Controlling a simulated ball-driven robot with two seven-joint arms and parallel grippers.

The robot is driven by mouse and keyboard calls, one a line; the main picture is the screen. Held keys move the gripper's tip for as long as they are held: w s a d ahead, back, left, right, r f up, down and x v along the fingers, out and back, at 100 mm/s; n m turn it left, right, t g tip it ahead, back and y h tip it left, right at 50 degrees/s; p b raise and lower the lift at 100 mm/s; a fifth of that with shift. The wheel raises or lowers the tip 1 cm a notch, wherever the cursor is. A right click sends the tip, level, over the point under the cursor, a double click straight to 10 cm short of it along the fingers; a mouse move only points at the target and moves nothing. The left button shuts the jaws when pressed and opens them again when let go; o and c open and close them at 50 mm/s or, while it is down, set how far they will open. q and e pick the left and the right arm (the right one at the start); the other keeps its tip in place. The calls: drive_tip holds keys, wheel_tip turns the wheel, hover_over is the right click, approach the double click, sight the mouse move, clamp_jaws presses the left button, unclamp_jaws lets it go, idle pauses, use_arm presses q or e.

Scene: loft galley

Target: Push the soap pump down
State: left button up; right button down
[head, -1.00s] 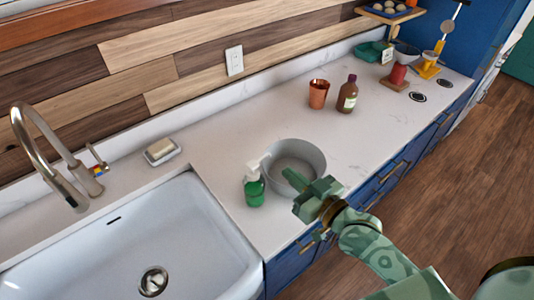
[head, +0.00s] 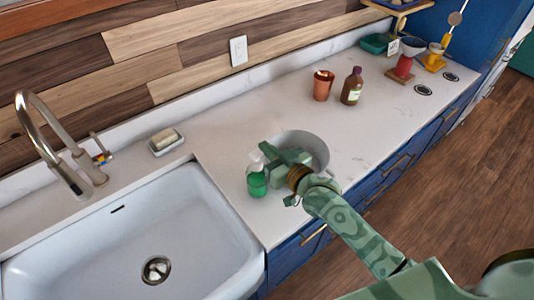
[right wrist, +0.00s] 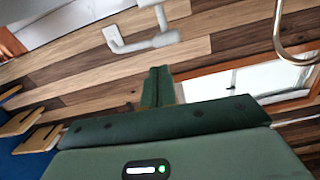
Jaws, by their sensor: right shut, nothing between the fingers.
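The soap pump bottle (head: 257,184), clear with green soap, stands upright on the counter just right of the sink. The shut, empty fingers (right wrist: 156,78) of my right gripper appear just above the head there, with a small gap in the picture. I cannot tell the exact distance. My left gripper is not in view.
A grey bowl (head: 318,146) stands close behind and right of the bottle, partly under my gripper. The sink (head: 120,235) is to the left, with a faucet (head: 38,120) and a soap dish (head: 166,142). A copper cup (head: 323,86) and a brown bottle (head: 352,86) stand farther back.

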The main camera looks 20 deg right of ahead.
sight(261, 153)
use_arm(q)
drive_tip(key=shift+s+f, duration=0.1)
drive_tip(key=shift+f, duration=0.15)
use_arm(e)
drive_tip(key=shift+w+a+f, duration=0.1)
drive_tip(key=shift+w+f, duration=0.05)
drive_tip(key=shift+f, duration=0.8)
